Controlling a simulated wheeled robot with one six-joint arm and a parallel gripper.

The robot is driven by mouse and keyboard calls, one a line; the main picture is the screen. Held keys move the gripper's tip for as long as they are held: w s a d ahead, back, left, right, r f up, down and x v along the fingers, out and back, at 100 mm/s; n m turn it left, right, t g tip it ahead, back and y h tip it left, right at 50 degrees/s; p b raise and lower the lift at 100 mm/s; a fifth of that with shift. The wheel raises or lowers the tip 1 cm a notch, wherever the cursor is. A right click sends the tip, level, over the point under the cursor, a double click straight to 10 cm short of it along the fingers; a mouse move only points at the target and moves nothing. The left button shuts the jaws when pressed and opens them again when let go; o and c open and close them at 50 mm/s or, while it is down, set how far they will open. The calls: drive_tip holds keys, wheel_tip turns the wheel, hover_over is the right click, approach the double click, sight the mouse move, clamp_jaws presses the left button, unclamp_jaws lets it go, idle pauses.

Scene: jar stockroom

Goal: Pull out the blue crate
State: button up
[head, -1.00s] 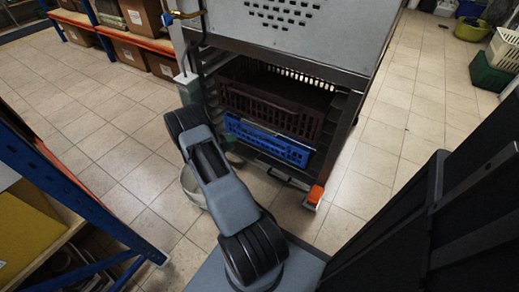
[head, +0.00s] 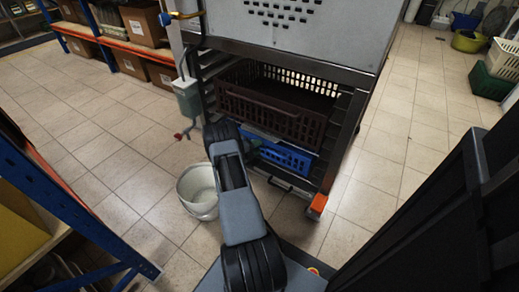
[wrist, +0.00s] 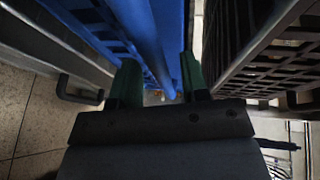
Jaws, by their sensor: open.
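The blue crate (head: 287,156) sits low in the rack, directly under the dark brown crate (head: 272,112). My arm hides its left part in the head view. In the wrist view the blue crate (wrist: 152,35) fills the upper middle, its rim running between and beyond my fingers. My gripper (wrist: 160,82) is open, with one green finger on each side of this rim. I cannot tell whether either finger touches it. The brown crate (wrist: 245,50) is close to the right finger.
The rack (head: 345,125) has an orange corner piece (head: 316,207) low at its front right. A white bucket (head: 198,190) stands on the floor left of my arm. A blue-framed shelf (head: 60,205) is close at left.

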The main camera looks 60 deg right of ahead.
drive_tip(key=shift+x, duration=0.75)
drive_tip(key=shift+c, duration=0.4)
clamp_jaws()
